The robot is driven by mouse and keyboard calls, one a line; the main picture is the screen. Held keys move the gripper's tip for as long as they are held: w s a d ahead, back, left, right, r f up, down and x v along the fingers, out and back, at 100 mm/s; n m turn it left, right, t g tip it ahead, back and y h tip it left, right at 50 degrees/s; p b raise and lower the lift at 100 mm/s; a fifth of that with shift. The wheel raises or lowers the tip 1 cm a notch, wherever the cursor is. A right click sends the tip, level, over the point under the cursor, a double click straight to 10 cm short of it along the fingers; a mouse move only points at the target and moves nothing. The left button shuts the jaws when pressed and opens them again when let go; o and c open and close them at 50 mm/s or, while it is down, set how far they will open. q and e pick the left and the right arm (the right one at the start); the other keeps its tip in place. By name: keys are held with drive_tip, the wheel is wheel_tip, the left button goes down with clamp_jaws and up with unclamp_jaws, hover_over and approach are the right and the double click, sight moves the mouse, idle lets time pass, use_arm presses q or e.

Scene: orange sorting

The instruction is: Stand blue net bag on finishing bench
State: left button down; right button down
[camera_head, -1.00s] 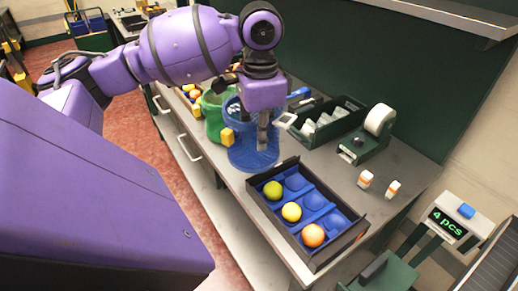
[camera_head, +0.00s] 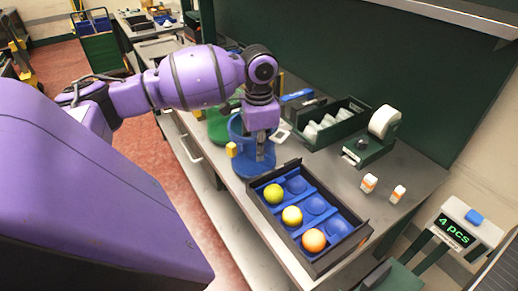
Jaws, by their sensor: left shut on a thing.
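The blue net bag (camera_head: 240,150) is upright over the grey bench top (camera_head: 385,210), just behind the fruit tray. A small yellow tag (camera_head: 231,149) shows on its left side. My left gripper (camera_head: 261,152) points down and is shut on the bag's near right side, covering part of it. I cannot tell whether the bag's base touches the bench. My right gripper is not in view.
A black tray (camera_head: 351,243) with blue cups holds three fruits, yellow-green to orange. A green bag (camera_head: 217,127) stands behind the blue bag. A dark green bin (camera_head: 345,127), tape dispenser (camera_head: 368,150) and two small bottles (camera_head: 369,183) stand to the right.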

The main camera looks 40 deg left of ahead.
use_arm(q)
drive_tip(key=c, duration=1.8)
unclamp_jaws()
drive_tip(key=shift+f, duration=0.1)
wheel_tip(320, 180, up, 12)
